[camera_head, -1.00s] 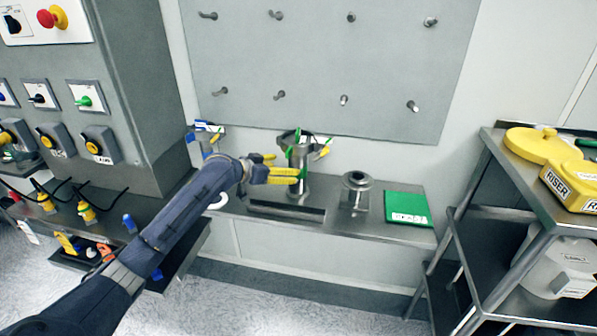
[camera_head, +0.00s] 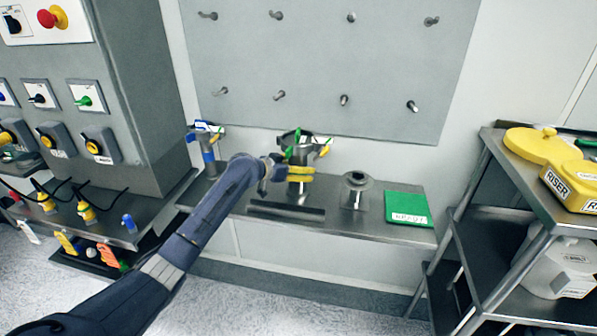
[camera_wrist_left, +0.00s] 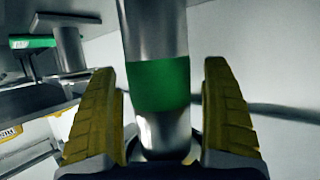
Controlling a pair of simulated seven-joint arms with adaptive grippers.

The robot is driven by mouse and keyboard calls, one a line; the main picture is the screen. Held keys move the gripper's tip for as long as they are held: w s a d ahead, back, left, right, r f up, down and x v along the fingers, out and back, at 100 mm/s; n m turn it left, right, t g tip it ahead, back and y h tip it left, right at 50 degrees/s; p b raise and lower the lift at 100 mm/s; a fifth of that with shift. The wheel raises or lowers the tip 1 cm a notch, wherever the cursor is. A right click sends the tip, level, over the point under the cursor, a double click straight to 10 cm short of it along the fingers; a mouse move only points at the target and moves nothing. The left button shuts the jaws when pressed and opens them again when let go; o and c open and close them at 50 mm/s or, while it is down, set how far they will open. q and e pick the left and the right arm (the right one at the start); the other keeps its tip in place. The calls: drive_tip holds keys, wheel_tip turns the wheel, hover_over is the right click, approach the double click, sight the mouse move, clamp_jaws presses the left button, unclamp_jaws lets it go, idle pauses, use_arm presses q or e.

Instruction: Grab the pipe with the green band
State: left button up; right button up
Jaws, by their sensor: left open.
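The pipe with the green band is a shiny metal tube. In the left wrist view its green band (camera_wrist_left: 159,84) stands between the two yellow fingers of my left gripper (camera_wrist_left: 168,110), with gaps on both sides. In the head view the pipe (camera_head: 299,187) stands upright on the steel shelf, partly hidden behind my left gripper (camera_head: 290,174). My left gripper is open around the pipe. My right gripper is not in view.
A pipe with a blue band (camera_head: 208,160) stands at left on the shelf (camera_head: 375,227). A metal flanged piece (camera_head: 355,190) and a green labelled pad (camera_head: 407,207) lie to the right. A pegboard (camera_head: 320,60) is behind; a cart with yellow lids (camera_head: 540,140) stands far right.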

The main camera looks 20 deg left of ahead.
use_arm(q)
drive_tip(key=c, duration=1.5)
drive_tip(key=shift+r, duration=0.15)
drive_tip(key=shift+c, duration=0.8)
